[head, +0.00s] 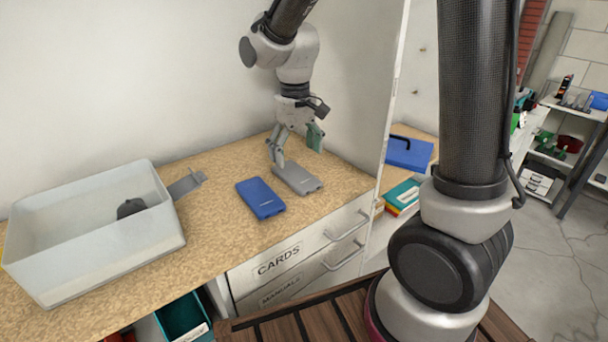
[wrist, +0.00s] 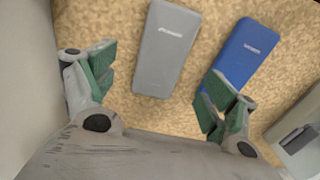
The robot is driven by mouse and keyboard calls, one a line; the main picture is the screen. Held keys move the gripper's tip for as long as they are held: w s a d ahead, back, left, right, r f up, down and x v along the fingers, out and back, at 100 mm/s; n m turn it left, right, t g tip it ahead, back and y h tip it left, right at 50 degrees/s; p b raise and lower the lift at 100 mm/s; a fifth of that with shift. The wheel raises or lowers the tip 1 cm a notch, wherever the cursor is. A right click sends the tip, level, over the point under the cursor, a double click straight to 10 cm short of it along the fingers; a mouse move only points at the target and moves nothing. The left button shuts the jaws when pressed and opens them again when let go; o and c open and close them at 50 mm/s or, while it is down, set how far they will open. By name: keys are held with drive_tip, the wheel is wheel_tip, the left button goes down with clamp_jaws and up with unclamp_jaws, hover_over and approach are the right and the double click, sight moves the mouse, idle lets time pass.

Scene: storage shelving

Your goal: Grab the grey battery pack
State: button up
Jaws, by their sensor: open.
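The grey battery pack (head: 298,179) lies flat on the speckled tabletop, to the right of a blue battery pack (head: 260,198). In the wrist view the grey pack (wrist: 166,50) lies ahead, between the directions of the two fingers, with the blue pack (wrist: 240,56) on its right. My gripper (head: 296,150) is open and empty, with green pads. It is above the table at the far end of the grey pack. It also shows in the wrist view (wrist: 152,92), where the right finger is close to the lower end of the blue pack.
A translucent bin (head: 105,245) with a dark object (head: 130,207) inside stands at the left. A grey bracket-like piece (head: 187,184) is beside it. A white wall and upright panel (head: 392,100) bound the table at the back and right. Drawers (head: 300,262) are below.

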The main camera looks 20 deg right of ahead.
sight(296, 174)
wheel_tip(296, 174, down, 5)
drive_tip(key=shift+s+f, duration=0.1)
drive_tip(key=shift+a, duration=0.1)
drive_tip(key=c, duration=1.2)
